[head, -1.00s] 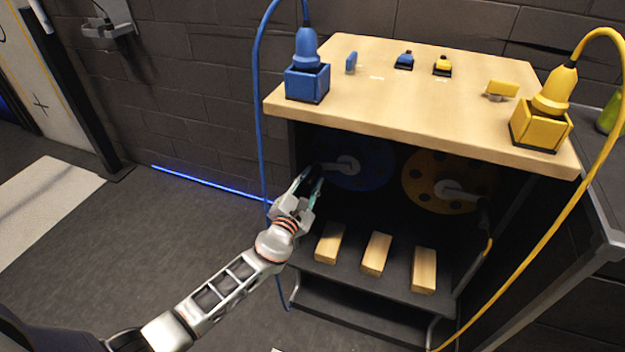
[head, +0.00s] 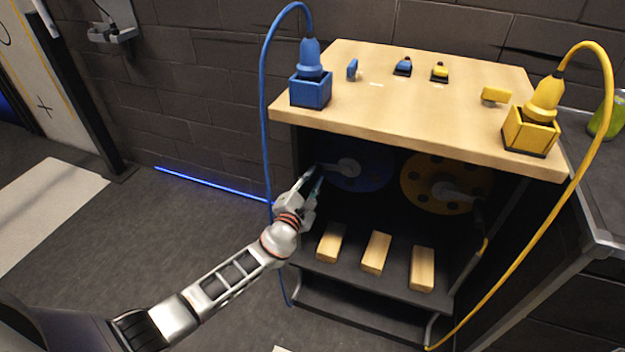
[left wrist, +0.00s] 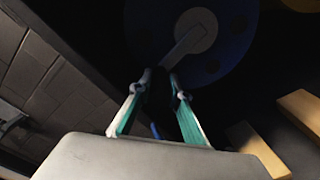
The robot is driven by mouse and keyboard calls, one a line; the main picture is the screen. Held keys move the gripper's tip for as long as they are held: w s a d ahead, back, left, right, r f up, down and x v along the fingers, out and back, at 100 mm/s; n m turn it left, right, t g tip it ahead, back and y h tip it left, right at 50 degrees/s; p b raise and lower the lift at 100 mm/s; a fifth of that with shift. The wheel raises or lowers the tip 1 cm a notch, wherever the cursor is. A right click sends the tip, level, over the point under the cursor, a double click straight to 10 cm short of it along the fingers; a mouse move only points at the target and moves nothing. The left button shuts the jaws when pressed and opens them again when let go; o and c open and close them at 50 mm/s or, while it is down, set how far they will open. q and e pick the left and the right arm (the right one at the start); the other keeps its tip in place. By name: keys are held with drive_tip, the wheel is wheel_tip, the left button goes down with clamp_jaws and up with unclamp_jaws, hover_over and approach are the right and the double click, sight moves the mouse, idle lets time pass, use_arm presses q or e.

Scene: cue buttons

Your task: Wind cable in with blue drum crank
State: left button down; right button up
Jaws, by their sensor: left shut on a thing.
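The blue drum (head: 372,170) sits inside the dark bay under the wooden top, mostly in shadow. Its grey crank arm (head: 337,167) points left from the hub. My left gripper (head: 313,178) is at the left end of the crank. In the left wrist view the blue drum (left wrist: 235,40) and crank arm (left wrist: 186,47) lie beyond the fingers, and the left gripper (left wrist: 162,80) is shut on the dark crank handle, which is hard to make out. The blue cable (head: 264,110) loops from the blue plug (head: 310,58) down past the cabinet's left side. My right gripper is not in view.
A yellow drum (head: 425,180) with its own crank is to the right. Several wooden blocks (head: 376,253) lie on the lower shelf. The yellow cable (head: 560,215) hangs at the right. The wooden top (head: 430,120) overhangs the drums. Floor at left is clear.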

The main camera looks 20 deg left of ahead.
use_arm(q)
drive_tip(key=r, duration=0.1)
drive_tip(key=r+m+p, duration=0.1)
drive_tip(key=shift+w+a+r, duration=0.15)
drive_tip(key=shift+w+r, duration=0.1)
drive_tip(key=shift+r, duration=0.05)
drive_tip(key=shift+s+f, duration=0.1)
drive_tip(key=shift+f, duration=0.1)
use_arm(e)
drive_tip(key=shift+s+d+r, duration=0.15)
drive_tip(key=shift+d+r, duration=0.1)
use_arm(q)
drive_tip(key=c, duration=2.2)
unclamp_jaws()
drive_tip(key=shift+o, duration=0.2)
drive_tip(key=shift+f, duration=0.1)
drive_tip(key=shift+s+f, duration=0.15)
drive_tip(key=shift+s, duration=0.05)
